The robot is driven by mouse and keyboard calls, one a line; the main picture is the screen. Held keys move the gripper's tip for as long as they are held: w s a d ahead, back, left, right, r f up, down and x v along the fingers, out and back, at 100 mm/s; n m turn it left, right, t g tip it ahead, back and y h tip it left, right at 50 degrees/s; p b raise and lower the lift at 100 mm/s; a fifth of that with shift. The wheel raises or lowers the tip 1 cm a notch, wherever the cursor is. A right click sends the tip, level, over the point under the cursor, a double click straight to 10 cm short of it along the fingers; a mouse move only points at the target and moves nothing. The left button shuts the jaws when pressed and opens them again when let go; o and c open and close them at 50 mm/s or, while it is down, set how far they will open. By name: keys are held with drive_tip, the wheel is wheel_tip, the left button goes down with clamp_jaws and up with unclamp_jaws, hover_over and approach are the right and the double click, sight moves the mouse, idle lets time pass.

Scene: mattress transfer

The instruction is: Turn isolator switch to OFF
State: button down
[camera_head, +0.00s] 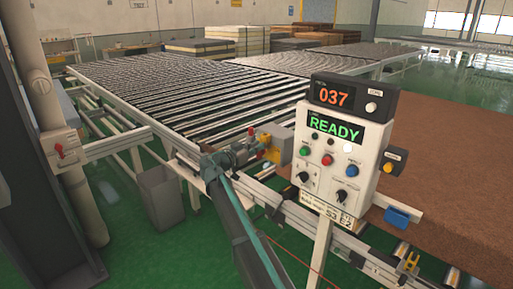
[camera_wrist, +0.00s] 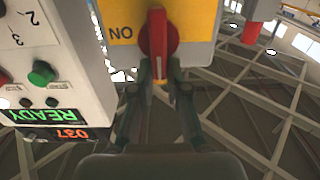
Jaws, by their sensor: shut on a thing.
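The isolator switch is a red rotary handle (camera_wrist: 158,36) on a yellow plate (camera_wrist: 199,18), seen close in the wrist view. The handle lies along the picture's vertical, with a pale stripe at its lower end. An upside-down ON label (camera_wrist: 120,32) is to its left; no OFF label can be made out. My gripper (camera_wrist: 160,78) has a finger on each side of the handle's lower end and is shut on it. In the head view, my gripper (camera_head: 246,153) reaches the yellow isolator housing (camera_head: 273,154) beside the conveyor; the contact is too small to judge there.
A white control panel (camera_head: 338,150) reading READY and 037 stands close to the right of the isolator. A roller conveyor (camera_head: 180,95) lies behind, and a large brown block (camera_head: 455,165) is at right. A grey bin (camera_head: 160,197) stands at left.

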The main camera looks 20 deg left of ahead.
drive_tip(key=shift+w+f+b, duration=0.1)
drive_tip(key=shift+f+b, duration=0.05)
drive_tip(key=shift+b, duration=0.35)
drive_tip(key=shift+w+a+f+n+b, duration=0.15)
drive_tip(key=shift+a+f+n+b, duration=0.65)
drive_tip(key=shift+n, duration=2.15)
drive_tip(key=shift+w+f+n+b, duration=0.15)
drive_tip(key=shift+n+b, duration=1.3)
drive_tip(key=shift+n, duration=1.55)
drive_tip(key=shift+w+a+f+n+b, duration=0.3)
drive_tip(key=shift+n+b, duration=0.85)
drive_tip(key=shift+n, duration=1.8)
drive_tip(key=shift+s+a+f, duration=0.1)
drive_tip(key=c, duration=1.2)
unclamp_jaws()
drive_tip(key=shift+o, duration=0.2)
